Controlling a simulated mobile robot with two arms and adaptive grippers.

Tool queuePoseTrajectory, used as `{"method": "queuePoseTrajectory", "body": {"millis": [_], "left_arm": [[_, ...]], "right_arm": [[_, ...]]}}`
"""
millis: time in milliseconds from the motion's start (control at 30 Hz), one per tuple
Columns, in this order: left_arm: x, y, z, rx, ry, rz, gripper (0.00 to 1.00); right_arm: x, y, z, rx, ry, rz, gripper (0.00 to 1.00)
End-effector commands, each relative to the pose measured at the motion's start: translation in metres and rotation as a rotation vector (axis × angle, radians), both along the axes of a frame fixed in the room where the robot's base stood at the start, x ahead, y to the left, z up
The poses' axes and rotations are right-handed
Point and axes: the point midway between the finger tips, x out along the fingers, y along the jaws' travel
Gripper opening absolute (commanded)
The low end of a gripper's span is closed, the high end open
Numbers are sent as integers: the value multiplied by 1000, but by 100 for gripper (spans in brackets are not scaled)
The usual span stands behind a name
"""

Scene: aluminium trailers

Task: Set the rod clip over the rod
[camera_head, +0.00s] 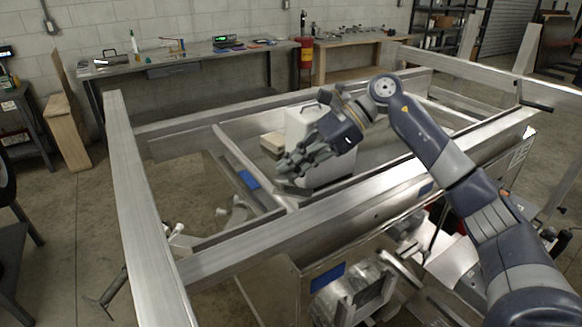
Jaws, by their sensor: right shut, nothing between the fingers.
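My right arm reaches in from the right over the aluminium trailer frame (220,252). My right gripper (286,170) is shut and empty, pointing left and down, just above the inner crossbar of the frame. It is in front of a white box-like unit (305,122) and hides part of it. I cannot make out the rod clip. A short dark rod-like bar (535,104) sticks out at the right end of the frame, but I cannot tell if it is the task's rod. My left gripper is not in view.
A long metal bench (190,58) with tools stands along the back wall, and a wooden bench (345,42) is to its right. A red extinguisher (306,54) stands between them. A thick frame beam (143,210) runs along the left.

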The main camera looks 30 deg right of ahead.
Motion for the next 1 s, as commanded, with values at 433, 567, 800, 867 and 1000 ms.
{"method": "queuePoseTrajectory", "body": {"millis": [433,567,800,867,1000], "left_arm": [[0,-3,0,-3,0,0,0],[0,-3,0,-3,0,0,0],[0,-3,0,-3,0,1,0],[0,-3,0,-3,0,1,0],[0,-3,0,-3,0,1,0]], "right_arm": [[-17,-67,53,1,-3,-5,0],[-21,-80,64,0,-2,-1,0],[-24,-89,70,1,0,0,0],[-24,-89,70,0,0,0,0],[-24,-89,70,0,0,0,0]]}}
